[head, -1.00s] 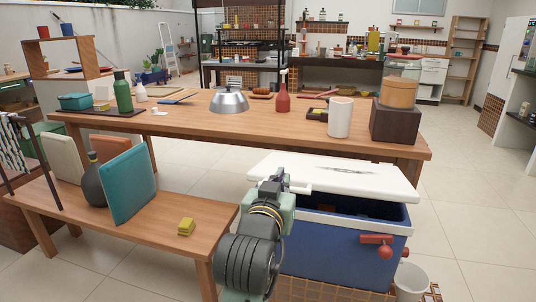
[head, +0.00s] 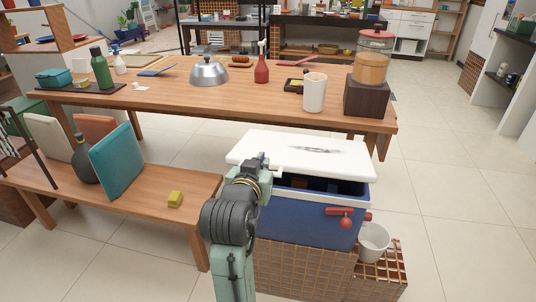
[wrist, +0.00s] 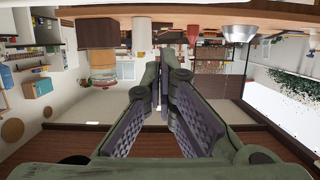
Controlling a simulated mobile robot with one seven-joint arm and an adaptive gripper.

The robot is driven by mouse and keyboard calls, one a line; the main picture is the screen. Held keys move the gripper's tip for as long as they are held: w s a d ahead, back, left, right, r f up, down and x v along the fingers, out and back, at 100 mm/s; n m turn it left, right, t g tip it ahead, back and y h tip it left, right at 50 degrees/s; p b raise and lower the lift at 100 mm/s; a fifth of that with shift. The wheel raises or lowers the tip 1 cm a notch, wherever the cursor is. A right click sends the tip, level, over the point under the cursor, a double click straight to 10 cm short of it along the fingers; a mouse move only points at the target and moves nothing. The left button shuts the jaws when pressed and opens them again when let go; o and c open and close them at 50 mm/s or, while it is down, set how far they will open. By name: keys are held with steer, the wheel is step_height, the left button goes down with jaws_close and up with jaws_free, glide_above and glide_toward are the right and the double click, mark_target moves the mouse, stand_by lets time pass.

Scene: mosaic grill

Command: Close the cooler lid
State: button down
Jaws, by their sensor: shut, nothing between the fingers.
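The blue cooler (head: 305,218) stands on a tiled block in the head view. Its white lid (head: 305,143) is partly open, with a dark gap between the lid's near edge and the cooler rim. Some contents show dimly in the gap. My gripper (head: 264,158) is at the lid's near left part; whether it touches the lid is unclear. In the wrist view the two fingers of my gripper (wrist: 163,88) come together with nothing between them. No cooler part is clearly recognisable in the wrist view.
A wooden table (head: 150,110) with bottles, a metal dome and a white cylinder stands behind the cooler. A low bench (head: 140,190) with cushions and a yellow block is at left. A white bucket (head: 372,243) stands right of the cooler. Floor at right is clear.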

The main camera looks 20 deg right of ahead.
steer(key=w+d+f+p, duration=0.1)
steer(key=w+d+f, duration=0.3)
steer(key=w+f, duration=0.2)
stand_by(0.3)
steer(key=shift+f, duration=0.1)
step_height(320, 180, down, 9)
steer(key=s+a+t+b, duration=0.1)
steer(key=b, duration=0.8)
steer(key=shift+s+h, duration=0.3)
steer(key=shift+h, duration=0.1)
